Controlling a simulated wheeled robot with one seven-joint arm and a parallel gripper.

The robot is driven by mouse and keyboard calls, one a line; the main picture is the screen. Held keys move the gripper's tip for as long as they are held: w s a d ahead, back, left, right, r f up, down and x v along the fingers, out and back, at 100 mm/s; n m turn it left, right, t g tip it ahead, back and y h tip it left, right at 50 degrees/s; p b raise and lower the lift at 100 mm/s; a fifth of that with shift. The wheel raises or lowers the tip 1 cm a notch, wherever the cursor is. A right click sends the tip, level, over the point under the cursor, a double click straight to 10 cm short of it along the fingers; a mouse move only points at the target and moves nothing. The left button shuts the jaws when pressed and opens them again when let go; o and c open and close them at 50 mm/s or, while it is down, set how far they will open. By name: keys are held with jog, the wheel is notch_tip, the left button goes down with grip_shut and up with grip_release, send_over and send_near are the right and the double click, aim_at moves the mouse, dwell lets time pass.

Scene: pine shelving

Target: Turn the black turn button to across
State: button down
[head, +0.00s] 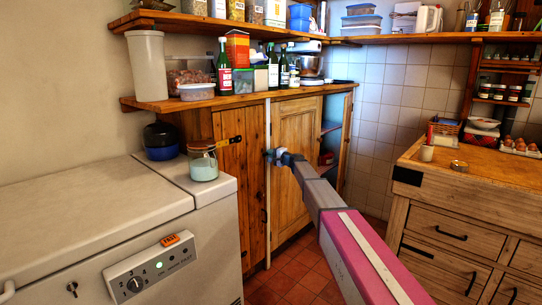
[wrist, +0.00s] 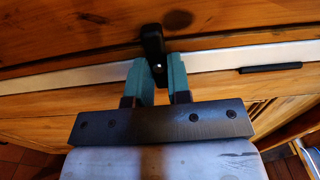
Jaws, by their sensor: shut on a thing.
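The black turn button (wrist: 152,42) is in the upper middle of the wrist view. Its long side crosses the pale strip (wrist: 80,79) between two wooden surfaces at roughly a right angle, slightly tilted. My gripper (wrist: 156,75) has its two teal fingers on either side of the button's near end and is shut on it. In the head view my gripper (head: 271,155) is at the pale upright strip (head: 268,190) beside the pine cupboard door (head: 291,165). There the button is too small and covered to make out.
A white chest freezer (head: 80,215) with a glass jar (head: 203,163) on it stands at left. A loaded shelf (head: 225,100) runs above the cupboard. A wooden counter with drawers (head: 455,235) is at right. Tiled floor (head: 290,285) shows between them.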

dwell(0.6)
jog(key=c, duration=1.1)
grip_release()
jog(key=shift+o, duration=0.2)
jog(key=shift+d, duration=0.1)
jog(key=v, duration=1)
jog(key=shift+s+d, duration=0.25)
jog(key=shift+s, duration=0.05)
